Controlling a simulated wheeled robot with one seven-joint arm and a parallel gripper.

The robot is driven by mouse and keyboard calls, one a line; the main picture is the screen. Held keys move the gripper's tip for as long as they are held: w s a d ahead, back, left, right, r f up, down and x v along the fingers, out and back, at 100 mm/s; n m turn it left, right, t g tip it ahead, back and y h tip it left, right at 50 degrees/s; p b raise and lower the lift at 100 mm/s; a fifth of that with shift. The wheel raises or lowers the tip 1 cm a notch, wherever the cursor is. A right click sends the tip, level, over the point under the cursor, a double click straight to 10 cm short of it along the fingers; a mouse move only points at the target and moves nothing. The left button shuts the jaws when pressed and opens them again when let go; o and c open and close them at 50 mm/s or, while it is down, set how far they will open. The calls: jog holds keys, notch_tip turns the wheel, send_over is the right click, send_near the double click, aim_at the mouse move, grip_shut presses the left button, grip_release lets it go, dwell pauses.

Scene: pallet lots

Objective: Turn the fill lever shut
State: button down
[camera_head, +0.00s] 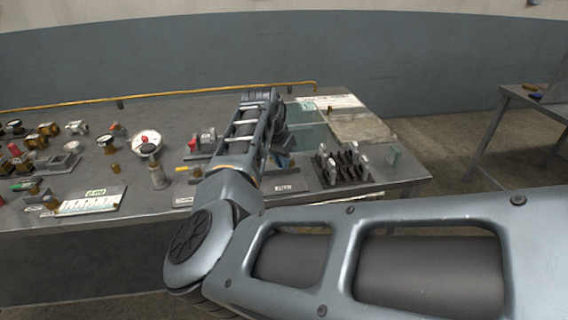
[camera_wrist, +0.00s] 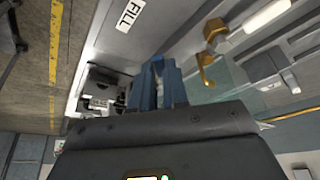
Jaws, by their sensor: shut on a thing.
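The FILL label shows in the wrist view (camera_wrist: 130,15) and on the bench's front part in the head view (camera_head: 283,187). A small blue piece, which looks like the fill lever's handle (camera_wrist: 157,61), stands just below the label in the wrist view. My gripper (camera_wrist: 158,76) is shut on it, with the two blue-grey fingers close on either side. The fingers hide most of the lever, so I cannot tell its angle. In the head view my forearm covers most of the gripper and the lever.
A brass fitting (camera_wrist: 206,60) is right of the fingers in the wrist view. A black rack (camera_head: 345,172) with several grey pieces stands right of my arm. A round gauge (camera_head: 148,141) and a red-handled valve (camera_head: 206,139) stand left.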

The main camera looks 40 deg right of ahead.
jog(key=m+b, duration=0.1)
jog(key=w+m+g+b, duration=0.1)
jog(key=m+b, duration=0.1)
jog(key=w+m+b, duration=0.1)
jog(key=shift+f+m+g+b, duration=0.25)
jog(key=shift+m+g+b, duration=0.05)
jog(key=shift+g, duration=0.1)
jog(key=m+b, duration=0.1)
jog(key=w+m+g+b, duration=0.1)
jog(key=m+b, duration=0.1)
jog(key=shift+w+d+r, duration=0.1)
jog(key=shift+w+d, duration=0.1)
jog(key=shift+d, duration=0.05)
jog(key=shift+w+d+r+m+g+b, duration=0.15)
jog(key=shift+w+m+g+b, duration=0.25)
jog(key=shift+m+b, duration=0.65)
jog(key=c, duration=1.1)
grip_release()
jog(key=shift+y, duration=0.3)
jog(key=shift+r, duration=0.1)
